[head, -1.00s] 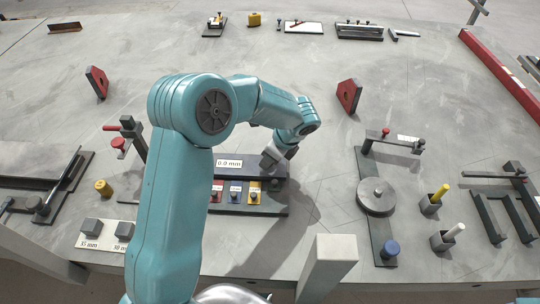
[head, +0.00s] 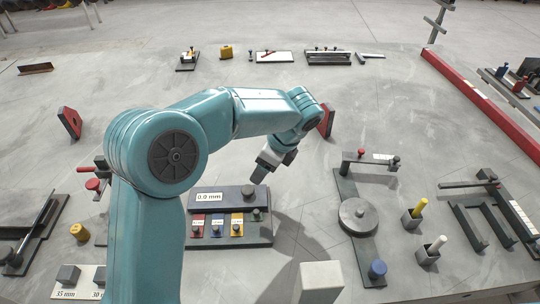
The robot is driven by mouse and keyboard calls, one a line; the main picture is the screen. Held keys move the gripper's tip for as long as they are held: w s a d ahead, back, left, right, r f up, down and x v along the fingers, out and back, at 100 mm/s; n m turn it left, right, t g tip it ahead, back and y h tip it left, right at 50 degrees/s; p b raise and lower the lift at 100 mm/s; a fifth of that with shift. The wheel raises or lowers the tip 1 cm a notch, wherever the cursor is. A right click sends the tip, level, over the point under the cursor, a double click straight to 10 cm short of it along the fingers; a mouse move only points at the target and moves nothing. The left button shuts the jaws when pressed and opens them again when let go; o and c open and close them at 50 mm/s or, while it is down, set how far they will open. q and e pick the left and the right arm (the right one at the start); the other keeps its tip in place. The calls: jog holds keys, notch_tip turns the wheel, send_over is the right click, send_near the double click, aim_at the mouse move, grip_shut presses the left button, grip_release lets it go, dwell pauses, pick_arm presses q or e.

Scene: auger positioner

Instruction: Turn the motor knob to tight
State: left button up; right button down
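A dark control box (head: 262,239) stands on the table with a "0.0 mm" display (head: 208,197). Its front has red, blue and yellow panels, each with a small dark knob, and another small knob (head: 256,215) at their right. A larger dark round knob (head: 249,191) sits at the box's top right. No label shows which is the motor knob, and no "tight" mark is readable. My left gripper (head: 265,172) hangs just above and behind the large knob, apparently apart from it. Its finger gap is unclear. My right gripper is not in view.
Right of the box stands a dark plate with a grey disc (head: 358,214), a blue knob (head: 377,270) and a raised bar. Cups with yellow and white pegs (head: 413,217) stand beyond. A pale post (head: 321,283) rises in front. Mid-table behind my arm is mostly clear.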

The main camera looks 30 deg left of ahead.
pick_arm(q)
jog(key=shift+v, duration=2.25)
jog(key=shift+s, duration=0.1)
